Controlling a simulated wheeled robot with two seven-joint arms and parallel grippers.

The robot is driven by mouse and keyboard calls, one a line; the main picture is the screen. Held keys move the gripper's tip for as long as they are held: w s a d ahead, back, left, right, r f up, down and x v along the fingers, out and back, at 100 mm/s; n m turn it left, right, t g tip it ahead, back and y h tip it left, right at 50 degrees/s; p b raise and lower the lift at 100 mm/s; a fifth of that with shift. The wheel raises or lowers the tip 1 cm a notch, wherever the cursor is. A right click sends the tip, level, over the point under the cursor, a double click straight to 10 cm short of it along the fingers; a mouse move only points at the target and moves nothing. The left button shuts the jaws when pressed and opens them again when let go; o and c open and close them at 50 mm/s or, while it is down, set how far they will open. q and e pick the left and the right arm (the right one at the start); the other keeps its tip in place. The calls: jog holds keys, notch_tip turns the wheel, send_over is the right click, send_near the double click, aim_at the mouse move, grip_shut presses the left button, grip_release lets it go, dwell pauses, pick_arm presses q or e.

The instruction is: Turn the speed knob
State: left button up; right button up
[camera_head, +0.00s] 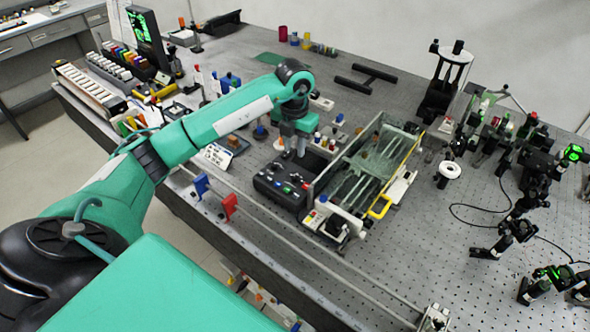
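A black control box (276,189) with small coloured lit buttons sits on the perforated bench, left of a clear-lidded instrument (372,165) with a yellow handle. My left gripper (296,153) points down at the back edge of the box, seen from above. Its fingers are small and dark here, and I cannot tell whether they are open or touching anything. I cannot pick out the speed knob for certain; it may be hidden by the gripper or too small to make out. My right gripper is out of view.
A blue holder (201,186) and a red holder (229,206) stand near the front rail. Optical mounts (530,175) and cables fill the right. Bare bench (400,270) shows front right.

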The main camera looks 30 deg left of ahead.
aim_at(294, 176)
pick_arm(q)
notch_tip(294, 176, down, 11)
jog(key=p, duration=0.3)
jog(key=shift+r, duration=0.2)
grip_shut()
